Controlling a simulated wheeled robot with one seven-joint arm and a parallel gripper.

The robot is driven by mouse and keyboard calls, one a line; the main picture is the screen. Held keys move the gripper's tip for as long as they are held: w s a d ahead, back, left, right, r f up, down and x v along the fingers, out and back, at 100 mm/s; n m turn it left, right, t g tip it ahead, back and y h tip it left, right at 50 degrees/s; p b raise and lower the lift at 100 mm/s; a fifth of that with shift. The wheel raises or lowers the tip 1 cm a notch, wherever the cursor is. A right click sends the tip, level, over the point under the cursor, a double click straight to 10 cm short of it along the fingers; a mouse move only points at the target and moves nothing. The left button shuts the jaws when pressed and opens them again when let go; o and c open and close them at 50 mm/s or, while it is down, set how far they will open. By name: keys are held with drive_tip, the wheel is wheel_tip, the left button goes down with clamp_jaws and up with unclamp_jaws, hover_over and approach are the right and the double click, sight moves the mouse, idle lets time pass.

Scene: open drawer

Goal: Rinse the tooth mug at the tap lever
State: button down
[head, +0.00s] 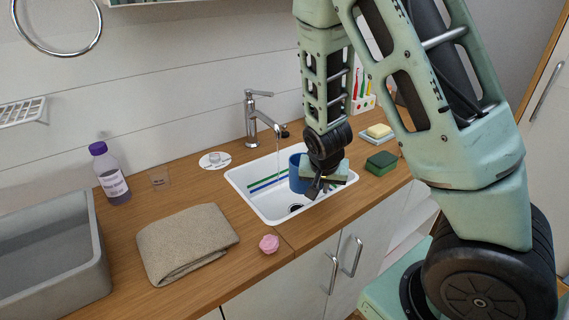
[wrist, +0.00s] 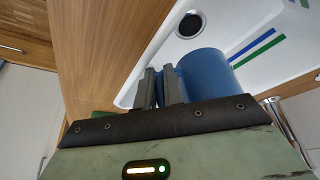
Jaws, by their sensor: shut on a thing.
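The blue tooth mug (head: 298,172) is over the right part of the white sink, below and right of the tap spout. It also shows in the wrist view (wrist: 208,76). My gripper (head: 316,187) is shut on the mug's near side; in the wrist view a blue part, apparently the handle, lies between the fingers (wrist: 160,88). The chrome tap (head: 252,120) stands behind the sink with its lever (head: 260,93) on top. A thin pale stream seems to fall from the spout, left of the mug. The mug's inside is hidden.
The sink (head: 252,203) has a drain (wrist: 190,25) and green and blue stripes. A green sponge (head: 381,163) and a soap dish (head: 378,136) are right. A folded towel (head: 187,243), pink item (head: 269,243), purple-capped bottle (head: 111,176) and grey bin (head: 92,250) are left.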

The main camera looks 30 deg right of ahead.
drive_tip(key=shift+s+d+r+p, duration=0.1)
drive_tip(key=shift+s+r+p, duration=0.25)
drive_tip(key=shift+s+r, duration=0.25)
drive_tip(key=shift+s+r+p, duration=0.35)
drive_tip(key=shift+s, duration=0.3)
drive_tip(key=shift+s+r+p, duration=0.35)
drive_tip(key=shift+r+p, duration=0.05)
drive_tip(key=shift+p, duration=0.15)
drive_tip(key=shift+r+p, duration=0.15)
drive_tip(key=shift+p, duration=0.65)
drive_tip(key=p, duration=0.3)
drive_tip(key=shift+s+d+r, duration=0.1)
drive_tip(key=shift+s+r, duration=0.1)
drive_tip(key=p, duration=0.3)
drive_tip(key=shift+s+r, duration=0.2)
drive_tip(key=shift+s, duration=0.2)
drive_tip(key=shift+s+f, duration=0.1)
drive_tip(key=shift+f, duration=0.05)
